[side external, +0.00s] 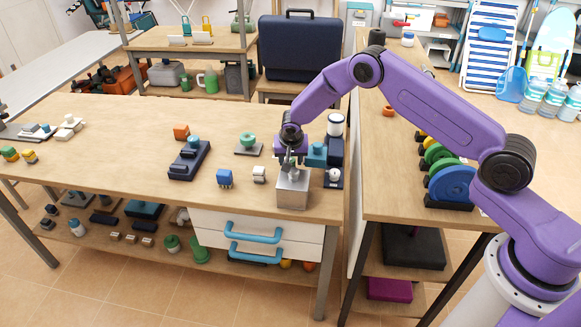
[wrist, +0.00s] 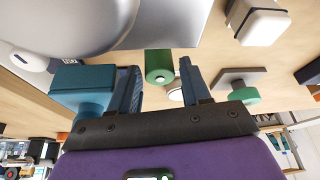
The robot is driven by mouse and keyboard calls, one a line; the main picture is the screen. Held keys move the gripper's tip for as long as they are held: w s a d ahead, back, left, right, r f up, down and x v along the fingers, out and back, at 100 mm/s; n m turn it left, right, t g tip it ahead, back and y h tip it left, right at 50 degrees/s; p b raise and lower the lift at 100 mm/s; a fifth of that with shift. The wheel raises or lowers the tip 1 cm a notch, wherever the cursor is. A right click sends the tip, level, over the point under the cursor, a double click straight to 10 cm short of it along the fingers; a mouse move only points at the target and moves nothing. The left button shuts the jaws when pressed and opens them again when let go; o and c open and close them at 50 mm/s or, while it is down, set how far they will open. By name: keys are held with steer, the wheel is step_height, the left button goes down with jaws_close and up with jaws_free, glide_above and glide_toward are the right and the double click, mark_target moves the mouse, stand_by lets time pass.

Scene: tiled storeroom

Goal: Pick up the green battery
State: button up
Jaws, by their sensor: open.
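The green battery (wrist: 159,65) shows in the wrist view as a small green block with a round mark on its end, against a silver box. My gripper (wrist: 158,72) is open, with one finger on either side of the battery in that picture. I cannot tell whether the battery lies between the fingers or just beyond their tips. In the side external view, my gripper (side external: 289,161) points down over the silver box (side external: 293,190) near the table's front right, and the battery is mostly hidden there.
A teal block (side external: 317,154) and a navy stand (side external: 334,178) are close on the right.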

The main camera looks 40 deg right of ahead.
jaws_close()
steer(key=shift+r, duration=0.2)
